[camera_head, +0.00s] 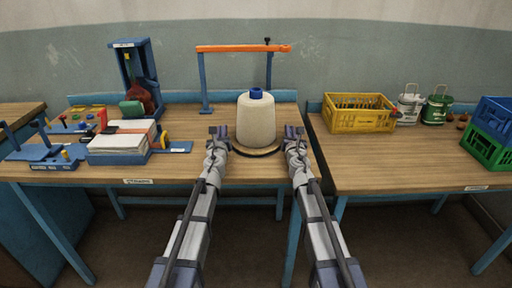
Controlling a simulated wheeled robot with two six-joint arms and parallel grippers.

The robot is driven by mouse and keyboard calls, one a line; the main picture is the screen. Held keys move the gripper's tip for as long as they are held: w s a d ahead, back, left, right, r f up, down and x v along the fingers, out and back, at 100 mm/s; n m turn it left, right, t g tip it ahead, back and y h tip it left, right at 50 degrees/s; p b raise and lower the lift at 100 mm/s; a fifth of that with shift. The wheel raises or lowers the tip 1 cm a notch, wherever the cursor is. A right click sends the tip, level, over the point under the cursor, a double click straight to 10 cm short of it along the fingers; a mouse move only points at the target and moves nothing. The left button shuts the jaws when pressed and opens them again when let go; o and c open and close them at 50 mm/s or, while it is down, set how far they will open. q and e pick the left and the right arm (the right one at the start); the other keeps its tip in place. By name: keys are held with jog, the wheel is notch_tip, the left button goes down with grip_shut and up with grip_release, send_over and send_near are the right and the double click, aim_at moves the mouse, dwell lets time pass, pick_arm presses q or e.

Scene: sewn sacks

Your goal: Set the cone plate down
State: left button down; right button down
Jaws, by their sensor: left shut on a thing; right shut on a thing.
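The cone plate (257,151) is a round brown disc with a cream thread cone (256,122) upright on it; the cone has a blue top. My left gripper (218,135) is at the plate's left edge and shut on it. My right gripper (294,136) is at its right edge and shut on it. The plate is over the front part of the middle wooden table (180,178). I cannot tell whether its underside touches the table top. The fingertips are small and partly hidden against the plate's rim.
An orange bar on blue posts (243,48) stands behind the cone. A stack of white sacks (118,144) and a blue stand (135,70) are to the left. On the right table (400,180) are a yellow crate (358,114), two tins (437,106), and blue and green crates (489,148).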

pick_arm(q)
jog(key=shift+d+f, duration=0.25)
jog(key=shift+f, duration=0.15)
pick_arm(e)
jog(key=shift+a+f, duration=0.25)
jog(key=shift+f, duration=0.15)
pick_arm(q)
jog(key=c, duration=1.4)
grip_release()
jog(key=shift+f+b, duration=0.1)
jog(key=shift+b, duration=0.2)
pick_arm(e)
jog(key=c, duration=1.4)
grip_release()
jog(key=shift+f, duration=0.1)
pick_arm(q)
jog(key=shift+o, duration=0.9)
jog(key=shift+s, duration=0.1)
pick_arm(e)
jog(key=shift+o, duration=0.9)
pick_arm(q)
jog(key=o, duration=0.3)
jog(key=shift+a, duration=0.2)
pick_arm(e)
jog(key=o, duration=0.3)
jog(key=shift+d, duration=0.15)
pick_arm(q)
jog(key=shift+s, duration=0.1)
